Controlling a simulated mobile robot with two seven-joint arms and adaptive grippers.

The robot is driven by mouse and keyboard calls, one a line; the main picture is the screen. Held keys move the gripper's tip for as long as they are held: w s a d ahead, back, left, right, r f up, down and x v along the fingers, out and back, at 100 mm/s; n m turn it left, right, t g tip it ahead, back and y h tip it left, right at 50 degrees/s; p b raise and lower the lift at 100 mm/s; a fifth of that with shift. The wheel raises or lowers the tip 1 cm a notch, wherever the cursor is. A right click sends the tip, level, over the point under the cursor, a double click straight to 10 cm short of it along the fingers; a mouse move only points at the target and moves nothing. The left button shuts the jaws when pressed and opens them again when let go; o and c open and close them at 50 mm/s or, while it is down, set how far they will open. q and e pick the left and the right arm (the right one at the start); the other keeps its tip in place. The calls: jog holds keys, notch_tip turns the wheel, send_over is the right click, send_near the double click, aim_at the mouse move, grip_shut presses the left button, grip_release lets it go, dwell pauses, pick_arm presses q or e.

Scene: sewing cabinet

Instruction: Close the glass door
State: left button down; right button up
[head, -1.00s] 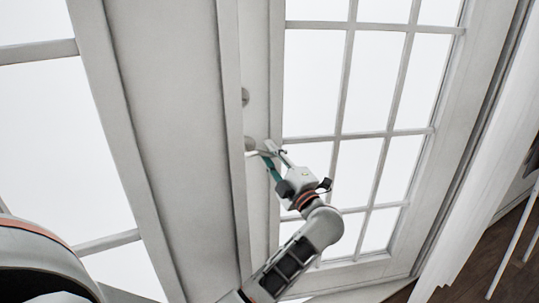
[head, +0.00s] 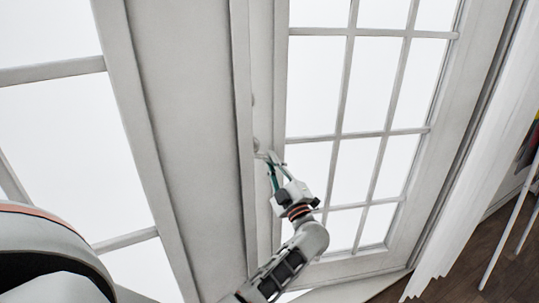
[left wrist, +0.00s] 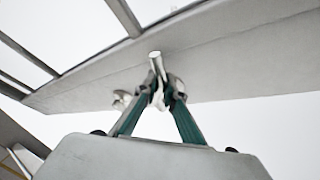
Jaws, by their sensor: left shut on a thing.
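The glass door (head: 400,268) is pale grey with several white panes and stands in the middle and right of the head view. Its handle (head: 257,146) is on the narrow stile at its left side, partly hidden by the panel edge. My left gripper (head: 266,157) is shut on the handle, its green fingers reaching up to it. In the left wrist view the light metal handle (left wrist: 155,62) pokes up between the fingertips (left wrist: 161,92) in front of the door's wide stile (left wrist: 225,55). My right gripper is not in view.
A broad grey upright panel (head: 188,130) stands close left of the handle, with more bright panes farther left. A white pleated curtain (head: 470,180) hangs at the right. Dark wooden floor (head: 500,240) shows at the lower right.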

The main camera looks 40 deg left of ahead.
pick_arm(q)
jog(key=shift+s+a+f+m+t+p, duration=0.15)
jog(key=shift+f+m+t+p, duration=0.2)
jog(key=shift+m, duration=0.5)
jog(key=shift+s+a+f+m+t+p, duration=0.1)
jog(key=shift+m+t+p, duration=0.3)
jog(key=shift+m, duration=0.45)
jog(key=shift+f+m+t+h, duration=0.25)
jog(key=shift+m+t+h, duration=0.15)
jog(key=shift+m, duration=0.1)
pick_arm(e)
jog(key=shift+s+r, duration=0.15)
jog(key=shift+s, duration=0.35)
pick_arm(q)
jog(key=shift+s+f, duration=0.1)
